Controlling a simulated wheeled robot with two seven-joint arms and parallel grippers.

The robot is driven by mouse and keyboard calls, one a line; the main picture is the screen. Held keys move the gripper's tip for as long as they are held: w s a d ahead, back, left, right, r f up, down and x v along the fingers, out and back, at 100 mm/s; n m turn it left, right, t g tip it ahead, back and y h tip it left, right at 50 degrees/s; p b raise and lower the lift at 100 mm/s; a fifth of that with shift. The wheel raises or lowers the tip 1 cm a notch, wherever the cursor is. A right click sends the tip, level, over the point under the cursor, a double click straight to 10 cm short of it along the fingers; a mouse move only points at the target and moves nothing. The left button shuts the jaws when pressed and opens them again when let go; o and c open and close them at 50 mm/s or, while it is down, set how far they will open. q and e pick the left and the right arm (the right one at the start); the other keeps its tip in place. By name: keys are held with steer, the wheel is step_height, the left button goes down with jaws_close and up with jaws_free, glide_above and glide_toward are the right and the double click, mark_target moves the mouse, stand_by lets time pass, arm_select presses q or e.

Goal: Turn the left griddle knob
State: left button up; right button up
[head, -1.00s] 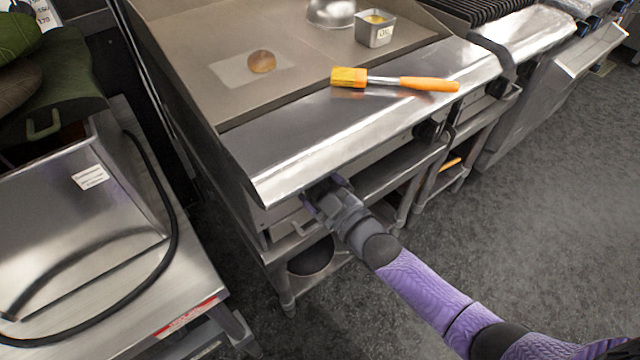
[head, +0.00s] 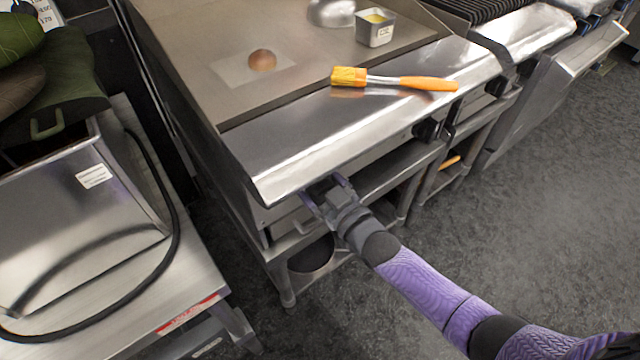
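The griddle (head: 310,140) is a steel unit with a flat cooking plate and a polished front ledge. My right gripper (head: 322,189), on a purple and grey arm from the lower right, is at the griddle's front panel, under the left part of the ledge. Its two fingers are spread apart. The left knob is hidden behind or between the fingers, so I cannot tell whether they touch it. Another black knob (head: 427,130) shows further right on the front panel. My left gripper is not in view.
A brush with an orange handle (head: 430,83) lies on the ledge. A bun (head: 262,60), a small metal container (head: 375,28) and a metal dome (head: 331,12) are on the plate. A steel counter (head: 190,275) with a black hose stands left. Floor at right is clear.

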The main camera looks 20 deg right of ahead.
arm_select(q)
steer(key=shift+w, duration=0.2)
arm_select(e)
steer(key=o, duration=1)
steer(key=shift+c, duration=0.2)
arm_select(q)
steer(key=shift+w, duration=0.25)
arm_select(e)
steer(key=shift+s, duration=0.1)
steer(key=shift+s+d, duration=0.15)
steer(key=shift+s, duration=0.15)
arm_select(q)
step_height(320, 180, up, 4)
steer(key=p, duration=0.3)
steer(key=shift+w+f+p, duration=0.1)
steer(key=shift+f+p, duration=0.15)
steer(key=shift+p, duration=0.1)
arm_select(e)
steer(key=v, duration=0.9)
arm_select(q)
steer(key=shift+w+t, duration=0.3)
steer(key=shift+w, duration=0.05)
arm_select(e)
steer(key=shift+s, duration=0.1)
